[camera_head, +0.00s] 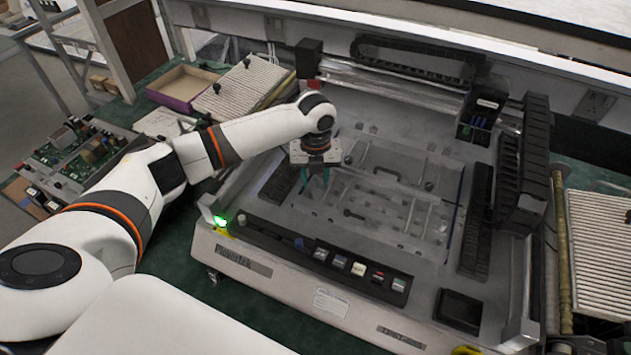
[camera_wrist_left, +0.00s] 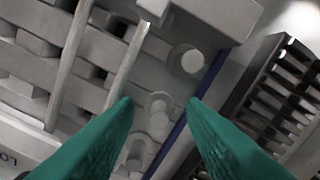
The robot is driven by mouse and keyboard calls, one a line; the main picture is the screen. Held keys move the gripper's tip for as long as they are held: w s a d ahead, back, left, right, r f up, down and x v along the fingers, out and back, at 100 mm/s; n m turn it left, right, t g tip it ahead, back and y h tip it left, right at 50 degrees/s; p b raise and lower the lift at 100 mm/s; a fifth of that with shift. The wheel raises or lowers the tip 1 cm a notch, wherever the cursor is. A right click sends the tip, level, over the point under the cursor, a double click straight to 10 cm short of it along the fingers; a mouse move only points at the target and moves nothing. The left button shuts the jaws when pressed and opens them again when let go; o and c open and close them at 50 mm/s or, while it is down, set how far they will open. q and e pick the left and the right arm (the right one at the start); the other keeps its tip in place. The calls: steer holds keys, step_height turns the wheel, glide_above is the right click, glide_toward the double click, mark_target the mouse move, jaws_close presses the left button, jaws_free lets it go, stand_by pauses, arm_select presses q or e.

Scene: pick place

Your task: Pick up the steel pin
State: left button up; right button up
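My left gripper (camera_head: 315,178) has green fingers and points down over the left part of the machine bed (camera_head: 400,258). In the left wrist view its two fingertips (camera_wrist_left: 159,104) are spread apart with nothing held. A short grey round pin (camera_wrist_left: 158,108) stands in the gap between the fingertips, apart from both. It looks like the steel pin, but similar round metal parts are close by, one above it (camera_wrist_left: 188,59) and one below it (camera_wrist_left: 140,151), so I cannot be sure which is meant. The pin is too small to make out in the head view. My right gripper is out of view.
A dark slotted block (camera_wrist_left: 285,85) lies right of the pins, past a blue strip. Metal bars and a raised grey block are at the left and top. The machine's gantry (camera_head: 480,105) stands at the back right. A front panel (camera_head: 340,262) carries several buttons.

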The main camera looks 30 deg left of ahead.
arm_select(q)
jaws_close()
